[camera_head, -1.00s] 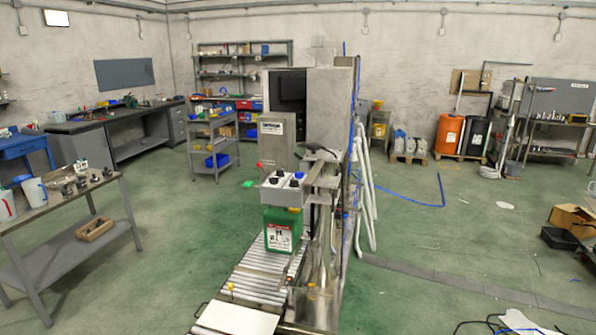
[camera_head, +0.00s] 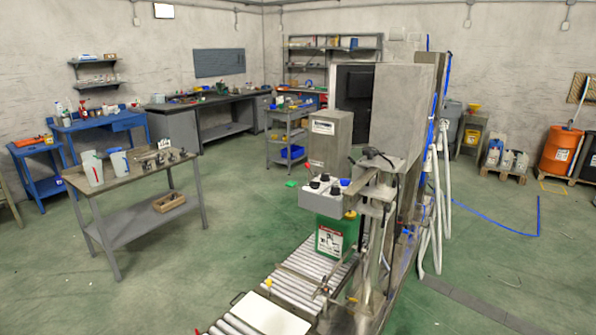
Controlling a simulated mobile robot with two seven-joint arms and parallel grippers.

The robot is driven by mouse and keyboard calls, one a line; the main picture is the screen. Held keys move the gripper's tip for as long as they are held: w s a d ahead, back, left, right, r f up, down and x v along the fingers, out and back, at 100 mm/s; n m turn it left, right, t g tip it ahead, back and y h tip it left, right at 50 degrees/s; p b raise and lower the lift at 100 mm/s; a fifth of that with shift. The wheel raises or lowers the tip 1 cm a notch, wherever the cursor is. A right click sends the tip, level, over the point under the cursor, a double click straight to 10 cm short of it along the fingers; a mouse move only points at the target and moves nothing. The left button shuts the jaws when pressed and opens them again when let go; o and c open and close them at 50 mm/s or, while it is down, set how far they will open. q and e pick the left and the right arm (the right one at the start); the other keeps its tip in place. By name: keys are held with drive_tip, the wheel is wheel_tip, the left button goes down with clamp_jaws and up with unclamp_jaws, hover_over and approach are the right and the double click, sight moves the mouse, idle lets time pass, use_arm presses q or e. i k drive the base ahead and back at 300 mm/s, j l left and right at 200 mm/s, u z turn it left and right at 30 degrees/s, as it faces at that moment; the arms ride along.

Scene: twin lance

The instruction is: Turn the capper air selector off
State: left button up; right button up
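A small light grey control box (camera_head: 322,202) is mounted on the machine frame above the conveyor. Its top carries black knobs (camera_head: 315,185) and a blue knob (camera_head: 345,182). Which knob is the capper air selector, and which way it points, is too small to tell. A green canister (camera_head: 334,238) with a white label stands on the roller conveyor (camera_head: 300,278) below the box. Neither of my grippers is in view.
A grey steel machine cabinet (camera_head: 402,110) with hoses stands behind the box. A work table (camera_head: 125,183) with jugs and parts is at the left. A pale flat board (camera_head: 268,315) lies at the conveyor's near end. Green floor is open between table and conveyor.

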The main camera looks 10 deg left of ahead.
sight(345, 183)
drive_tip(key=i+l+u, duration=0.2)
drive_tip(key=u, duration=0.15)
drive_tip(key=i+l+u, duration=0.15)
drive_tip(key=l+u, duration=0.2)
drive_tip(key=i+l+u, duration=0.1)
drive_tip(key=l+u, duration=0.25)
drive_tip(key=i+j, duration=0.05)
drive_tip(key=j, duration=0.05)
